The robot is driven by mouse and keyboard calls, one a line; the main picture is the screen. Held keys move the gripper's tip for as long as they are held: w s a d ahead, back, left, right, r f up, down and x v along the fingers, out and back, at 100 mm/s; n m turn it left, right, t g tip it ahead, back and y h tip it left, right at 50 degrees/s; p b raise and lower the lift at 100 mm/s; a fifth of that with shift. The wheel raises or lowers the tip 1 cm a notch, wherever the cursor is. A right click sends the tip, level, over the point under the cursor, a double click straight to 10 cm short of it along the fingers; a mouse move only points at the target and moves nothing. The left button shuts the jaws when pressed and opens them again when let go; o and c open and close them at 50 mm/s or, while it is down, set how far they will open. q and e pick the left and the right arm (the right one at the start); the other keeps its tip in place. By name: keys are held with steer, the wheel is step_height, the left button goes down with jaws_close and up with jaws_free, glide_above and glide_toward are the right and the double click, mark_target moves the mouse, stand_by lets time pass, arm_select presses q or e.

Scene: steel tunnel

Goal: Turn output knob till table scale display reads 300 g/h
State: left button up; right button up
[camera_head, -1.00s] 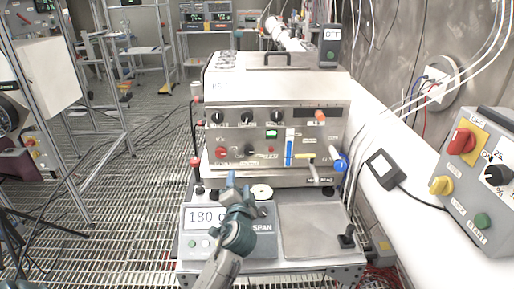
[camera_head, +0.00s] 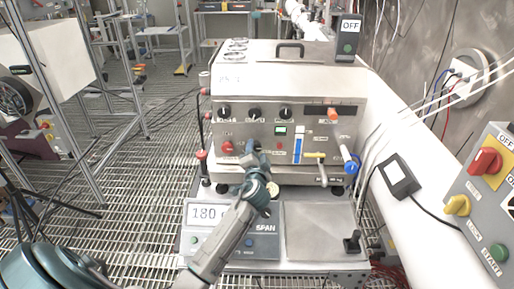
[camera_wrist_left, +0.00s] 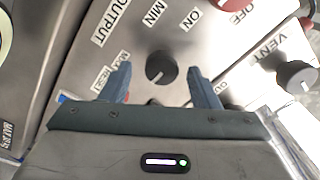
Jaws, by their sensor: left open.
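The output knob (camera_wrist_left: 161,67) is a round black knob on the steel machine front, under the printed word OUTPUT. My left gripper (camera_head: 252,150) is open at the machine front. In the wrist view its two blue-grey fingers stand on either side of the knob, with gaps on both sides. In the head view the fingers mostly hide this knob. The table scale (camera_head: 265,228) lies in front of the machine, partly covered by my left arm. Its display (camera_head: 206,213) reads 180, with the unit partly hidden. My right gripper is not in view.
A red knob (camera_head: 227,147) sits just left of the gripper, with black knobs (camera_head: 254,113) above. A blue-handled valve (camera_head: 351,166) is to the right. A steel plate (camera_head: 319,232) lies beside the scale. A grey control box (camera_head: 484,200) stands far right.

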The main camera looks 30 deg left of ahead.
arm_select(q)
steer(key=shift+w+a+r, duration=0.1)
steer(key=shift+w+a, duration=0.15)
steer(key=shift+w, duration=0.1)
steer(key=c, duration=1)
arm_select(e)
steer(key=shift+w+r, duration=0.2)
arm_select(q)
steer(key=shift+m, duration=0.4)
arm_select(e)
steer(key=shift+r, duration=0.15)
arm_select(q)
steer(key=m+p, duration=0.2)
steer(key=m, duration=0.2)
steer(key=shift+m, duration=0.4)
steer(key=m+p, duration=0.3)
steer(key=m, duration=0.3)
steer(key=shift+f, duration=0.2)
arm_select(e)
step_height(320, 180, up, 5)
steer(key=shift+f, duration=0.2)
